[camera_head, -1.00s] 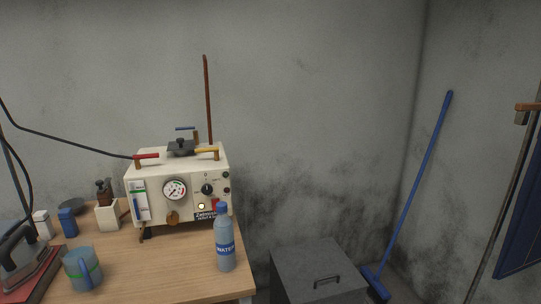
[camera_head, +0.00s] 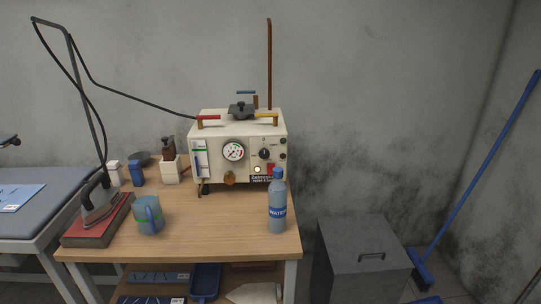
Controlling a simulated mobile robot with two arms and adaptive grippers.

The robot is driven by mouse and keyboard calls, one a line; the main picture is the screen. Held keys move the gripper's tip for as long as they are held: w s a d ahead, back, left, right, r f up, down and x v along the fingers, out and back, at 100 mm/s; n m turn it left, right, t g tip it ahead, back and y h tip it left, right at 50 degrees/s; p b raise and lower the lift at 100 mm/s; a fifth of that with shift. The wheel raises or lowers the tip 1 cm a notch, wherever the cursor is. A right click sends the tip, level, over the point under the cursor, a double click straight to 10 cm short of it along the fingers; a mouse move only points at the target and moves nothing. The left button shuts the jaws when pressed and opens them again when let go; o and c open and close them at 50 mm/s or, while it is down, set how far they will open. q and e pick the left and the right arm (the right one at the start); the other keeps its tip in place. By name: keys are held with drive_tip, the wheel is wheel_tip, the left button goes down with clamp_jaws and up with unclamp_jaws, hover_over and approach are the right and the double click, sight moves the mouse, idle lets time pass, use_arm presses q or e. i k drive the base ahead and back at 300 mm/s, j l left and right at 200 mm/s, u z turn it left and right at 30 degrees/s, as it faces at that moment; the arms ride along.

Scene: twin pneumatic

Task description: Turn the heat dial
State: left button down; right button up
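A cream-coloured machine (camera_head: 211,173) stands at the back of the wooden table, with a round gauge (camera_head: 233,151) on its front. A black dial (camera_head: 264,154) sits right of the gauge; it looks like the heat dial, but its markings are too small to read. A red switch or label lies below the dial, partly hidden by the water bottle (camera_head: 277,205). Neither of my grippers shows in the head view.
A clothes iron (camera_head: 97,203) on a red pad and a blue-grey mug (camera_head: 149,215) stand on the table's left part. The table (camera_head: 215,222) is bare at front centre. A grey box (camera_head: 362,262) stands right of it, near a blue broom (camera_head: 483,165).

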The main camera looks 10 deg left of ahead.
sight(264, 153)
drive_tip(key=u, duration=0.85)
drive_tip(key=i+j+u, duration=0.15)
drive_tip(key=u, duration=0.25)
drive_tip(key=i+j+u, duration=0.1)
drive_tip(key=u, duration=0.25)
drive_tip(key=i+u, duration=0.25)
drive_tip(key=u, duration=0.15)
